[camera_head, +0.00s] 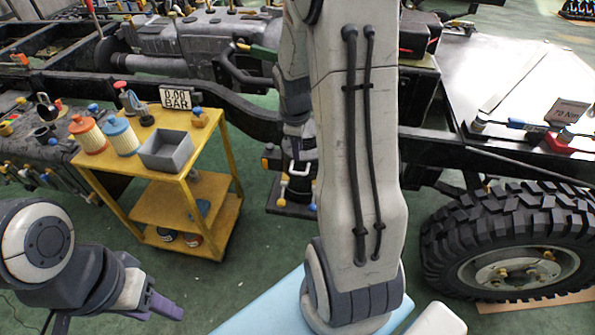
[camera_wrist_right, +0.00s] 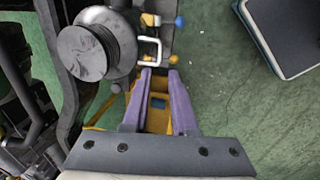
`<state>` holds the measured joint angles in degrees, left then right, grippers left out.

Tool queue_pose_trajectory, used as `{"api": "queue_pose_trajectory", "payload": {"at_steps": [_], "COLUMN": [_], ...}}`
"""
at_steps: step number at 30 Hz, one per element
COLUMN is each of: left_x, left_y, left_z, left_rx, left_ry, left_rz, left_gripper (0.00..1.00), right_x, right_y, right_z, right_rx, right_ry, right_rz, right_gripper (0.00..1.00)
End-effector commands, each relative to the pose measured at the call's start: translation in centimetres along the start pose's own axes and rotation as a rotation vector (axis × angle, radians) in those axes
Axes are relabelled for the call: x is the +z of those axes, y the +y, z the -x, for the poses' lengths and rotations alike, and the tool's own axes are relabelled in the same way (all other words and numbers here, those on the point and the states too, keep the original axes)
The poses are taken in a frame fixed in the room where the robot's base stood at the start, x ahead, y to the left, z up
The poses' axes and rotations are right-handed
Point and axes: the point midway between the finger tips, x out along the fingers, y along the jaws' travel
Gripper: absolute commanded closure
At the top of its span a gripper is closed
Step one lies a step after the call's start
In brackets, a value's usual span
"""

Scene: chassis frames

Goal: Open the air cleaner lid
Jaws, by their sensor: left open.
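The handle also shows in the head view (camera_head: 293,169) on a dark unit by the chassis. My right gripper (camera_wrist_right: 160,74) has purple fingers apart, tips just short of the handle, with nothing seen between them. My arm hides most of this area in the head view. My left gripper (camera_head: 163,307) is open and empty at lower left.
A yellow cart (camera_head: 220,165) with filters, a grey bin (camera_head: 166,151) and a pressure sign (camera_head: 175,97) stands left of the unit. The dark chassis rail (camera_head: 235,100) runs behind. A large tyre (camera_head: 440,245) is at right. Green floor is clear between cart and left gripper.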

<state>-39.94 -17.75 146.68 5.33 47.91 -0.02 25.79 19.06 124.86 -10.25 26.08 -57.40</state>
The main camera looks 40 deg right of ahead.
Motion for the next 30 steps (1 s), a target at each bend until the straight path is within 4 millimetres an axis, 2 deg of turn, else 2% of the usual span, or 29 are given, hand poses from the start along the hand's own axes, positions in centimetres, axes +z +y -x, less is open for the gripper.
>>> {"api": "queue_pose_trajectory", "payload": {"at_steps": [5, 12, 16, 21, 30], "left_x": [0.0, 0.1, 0.1, 0.1, 0.1], "left_y": [0.0, -0.1, -0.1, -0.2, -0.2], "left_z": [-0.5, -1.5, -1.9, -2.1, -2.1], "left_rx": [0.000, 0.000, 0.000, 0.000, 0.000], "left_ry": [0.000, 0.000, 0.000, 0.000, 0.000], "left_rz": [0.000, 0.000, 0.000, 0.000, 0.000], "left_gripper": [0.50, 0.50, 0.50, 0.50, 0.50], "right_x": [0.1, 0.1, 0.1, 0.1, 0.1], "right_y": [0.0, -0.1, -0.1, 0.0, 0.1], "right_z": [-2.6, -7.2, -9.0, -10.1, -10.2], "right_rx": [-0.004, -0.003, -0.003, -0.001, 0.000], "right_ry": [-0.003, -0.002, -0.002, -0.001, 0.000], "right_rz": [0.003, 0.003, 0.002, 0.001, 0.001], "right_gripper": [0.74, 0.74, 0.74, 0.74, 0.74]}}
